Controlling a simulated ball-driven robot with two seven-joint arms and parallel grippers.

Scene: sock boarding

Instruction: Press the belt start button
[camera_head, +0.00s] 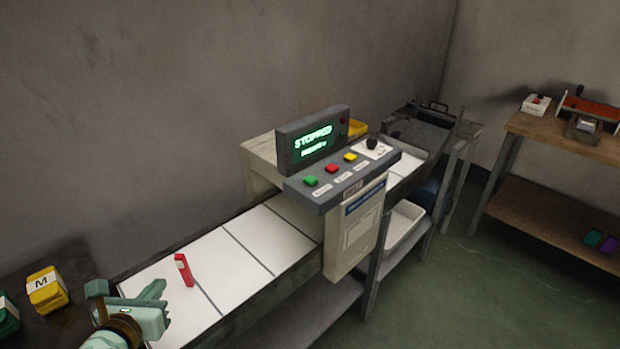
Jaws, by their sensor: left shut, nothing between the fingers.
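A control panel (326,197) stands over the belt (228,262) near the middle of the view. Its display (312,143) reads "STOPPED" in green letters. On the panel are a green button (311,181), a red button (332,168), a yellow button (350,157) and a dark knob (372,144). The labels under the buttons are too small to read. My left gripper (158,294) is at the lower left, beside the near end of the belt, shut and empty, well apart from the panel. My right gripper is not in view.
A yellow block marked M (47,290) sits on the dark surface at the left. A wooden table (560,138) stands at the right. Green floor lies open between it and the belt.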

